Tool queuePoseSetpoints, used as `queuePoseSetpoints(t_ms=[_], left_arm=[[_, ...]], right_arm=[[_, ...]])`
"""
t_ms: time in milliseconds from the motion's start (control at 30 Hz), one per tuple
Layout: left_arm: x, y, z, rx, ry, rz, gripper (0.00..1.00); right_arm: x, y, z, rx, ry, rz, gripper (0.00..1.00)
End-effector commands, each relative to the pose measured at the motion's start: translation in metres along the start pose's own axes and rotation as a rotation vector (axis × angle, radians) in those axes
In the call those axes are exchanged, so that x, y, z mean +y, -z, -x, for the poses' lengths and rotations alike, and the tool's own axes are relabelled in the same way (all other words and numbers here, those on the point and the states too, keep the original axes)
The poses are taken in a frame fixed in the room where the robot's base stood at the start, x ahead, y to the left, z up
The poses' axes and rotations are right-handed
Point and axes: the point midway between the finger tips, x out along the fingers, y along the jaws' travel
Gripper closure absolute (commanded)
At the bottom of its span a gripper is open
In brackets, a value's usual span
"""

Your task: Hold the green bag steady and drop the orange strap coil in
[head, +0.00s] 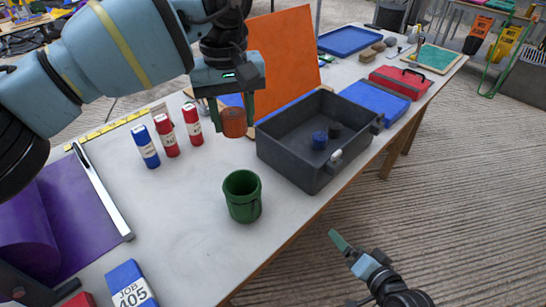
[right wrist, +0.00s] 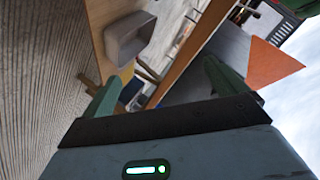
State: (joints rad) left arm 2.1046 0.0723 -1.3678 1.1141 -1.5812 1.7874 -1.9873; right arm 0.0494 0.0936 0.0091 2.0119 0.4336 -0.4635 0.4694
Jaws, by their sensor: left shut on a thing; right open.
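The green bag (head: 242,196), a round open-topped pouch, stands upright on the white table (head: 190,225) near its front edge. My left gripper (head: 233,112) is shut on the orange strap coil (head: 233,124) and holds it above the table, behind and slightly left of the bag. My right gripper (head: 352,252) is open and empty, beyond the table's front edge and apart from the bag. Its two green fingers also show spread in the right wrist view (right wrist: 163,88); I cannot make out the bag there.
A dark open case (head: 280,150) with blue and dark coils inside stands right of the bag. Blue and red cylinders (head: 168,138) stand behind left. A purple roll (head: 30,235) lies at left, a blue JOB 405 box (head: 128,285) in front. The table around the bag is clear.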

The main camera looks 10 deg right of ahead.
Motion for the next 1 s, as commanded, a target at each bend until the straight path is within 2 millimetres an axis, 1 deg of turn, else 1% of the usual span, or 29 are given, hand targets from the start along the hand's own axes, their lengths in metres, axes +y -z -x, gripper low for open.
queuePoseSetpoints(t_ms=[33, 100, 167, 200, 233, 367, 400, 467, 500, 567, 600, 700, 867, 1000], left_arm=[[0.0, 0.0, 0.0, 0.0, 0.0, 0.0, 0.81], [0.0, 0.0, 0.0, 0.0, 0.0, 0.0, 0.81], [0.0, 0.0, 0.0, 0.0, 0.0, 0.0, 0.81], [0.0, 0.0, 0.0, 0.0, 0.0, 0.0, 0.81], [0.0, 0.0, 0.0, 0.0, 0.0, 0.0, 0.81], [0.0, 0.0, 0.0, 0.0, 0.0, 0.0, 0.81], [0.0, 0.0, 0.0, 0.0, 0.0, 0.0, 0.81], [0.0, 0.0, 0.0, 0.0, 0.0, 0.0, 0.81], [0.0, 0.0, 0.0, 0.0, 0.0, 0.0, 0.81], [0.0, 0.0, 0.0, 0.0, 0.0, 0.0, 0.81], [0.0, 0.0, 0.0, 0.0, 0.0, 0.0, 0.81], [0.0, 0.0, 0.0, 0.0, 0.0, 0.0, 0.81], [0.0, 0.0, 0.0, 0.0, 0.0, 0.0, 0.81], [0.0, 0.0, 0.0, 0.0, 0.0, 0.0, 0.81]], right_arm=[[-0.015, 0.023, -0.01, 0.034, 0.038, -0.049, 0.03], [-0.034, 0.051, -0.021, 0.069, 0.088, -0.125, 0.03], [-0.051, 0.076, -0.028, 0.097, 0.136, -0.188, 0.03], [-0.062, 0.092, -0.032, 0.114, 0.169, -0.231, 0.03], [-0.071, 0.105, -0.034, 0.126, 0.194, -0.262, 0.03], [-0.111, 0.157, -0.04, 0.165, 0.311, -0.394, 0.03], [-0.123, 0.173, -0.04, 0.174, 0.351, -0.434, 0.03], [-0.142, 0.198, -0.038, 0.185, 0.41, -0.492, 0.03], [-0.155, 0.213, -0.037, 0.187, 0.452, -0.531, 0.03], [-0.176, 0.231, -0.036, 0.162, 0.513, -0.604, 0.03], [-0.192, 0.233, -0.04, 0.1, 0.543, -0.671, 0.03], [-0.219, 0.212, -0.055, -0.104, 0.549, -0.828, 0.03], [-0.252, 0.171, -0.072, -0.432, 0.466, -1.048, 0.03], [-0.273, 0.136, -0.077, -0.693, 0.315, -1.214, 0.03]])
